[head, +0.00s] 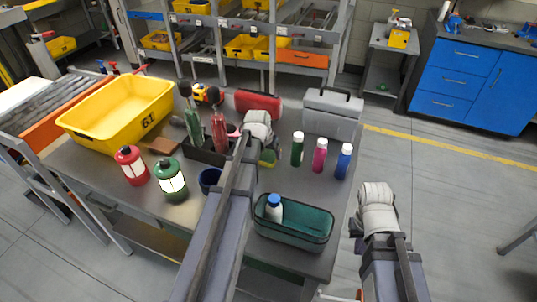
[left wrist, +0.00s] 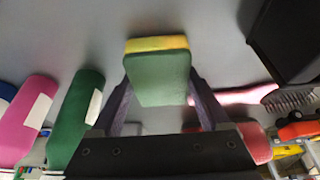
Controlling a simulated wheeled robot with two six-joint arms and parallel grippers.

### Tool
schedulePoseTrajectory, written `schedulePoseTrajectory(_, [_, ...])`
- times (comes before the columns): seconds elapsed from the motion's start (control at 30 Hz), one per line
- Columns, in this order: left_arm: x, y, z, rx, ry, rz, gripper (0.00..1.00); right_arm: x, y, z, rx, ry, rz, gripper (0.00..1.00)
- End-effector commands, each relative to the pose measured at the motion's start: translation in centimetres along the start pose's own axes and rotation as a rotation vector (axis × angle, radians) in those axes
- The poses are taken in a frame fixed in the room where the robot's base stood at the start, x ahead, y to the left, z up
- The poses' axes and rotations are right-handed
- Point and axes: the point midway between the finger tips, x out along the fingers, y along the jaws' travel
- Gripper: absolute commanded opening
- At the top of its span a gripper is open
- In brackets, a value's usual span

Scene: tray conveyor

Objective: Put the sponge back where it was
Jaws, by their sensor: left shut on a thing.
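The sponge (left wrist: 158,75), green with a yellow layer, is clamped between the two fingers of my left gripper (left wrist: 158,98). In the head view a small part of the sponge (head: 269,157) shows just past my left gripper (head: 263,146), over the middle of the grey table, between the black caddy and the green bottle. My left wrist and forearm hide much of the sponge there. I cannot tell whether it touches the tabletop. My right gripper (head: 376,196) is off the table's right side, over the floor; its fingers are hidden by its wrist.
On the table (head: 115,185) stand a yellow bin (head: 85,128), two lanterns, a black caddy (head: 199,150) with bottles, a dark mug (head: 209,181) and a teal tub (head: 275,237). Green, pink and blue bottles (head: 319,155) stand right of the sponge. Red and grey toolboxes (head: 333,117) are behind.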

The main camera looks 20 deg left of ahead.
Motion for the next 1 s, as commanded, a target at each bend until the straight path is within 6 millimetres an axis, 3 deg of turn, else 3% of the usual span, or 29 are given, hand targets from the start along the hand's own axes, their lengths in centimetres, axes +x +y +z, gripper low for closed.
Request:
schedulePoseTrajectory(0.1, [0.4,0.0,0.2,0.000,0.000,0.000,0.35,0.5,0.0,0.0,0.000,0.000,0.000,0.00])
schedulePoseTrajectory(0.13, [0.4,0.0,0.2,0.000,0.000,0.000,0.80,0.4,0.0,0.0,0.000,0.000,0.000,0.00])
schedulePoseTrajectory(0.3, [0.3,0.0,0.1,0.000,0.000,0.000,0.99,0.3,0.0,0.0,0.000,0.000,0.000,0.00])
schedulePoseTrajectory(0.73, [-0.3,0.0,-0.1,0.000,0.000,0.000,1.00,-0.3,0.0,0.0,0.000,0.000,0.000,0.00])
schedulePoseTrajectory(1.0, [-3.3,0.0,-0.1,0.000,0.000,0.000,1.00,-3.1,0.3,0.2,0.000,0.000,0.000,0.00])
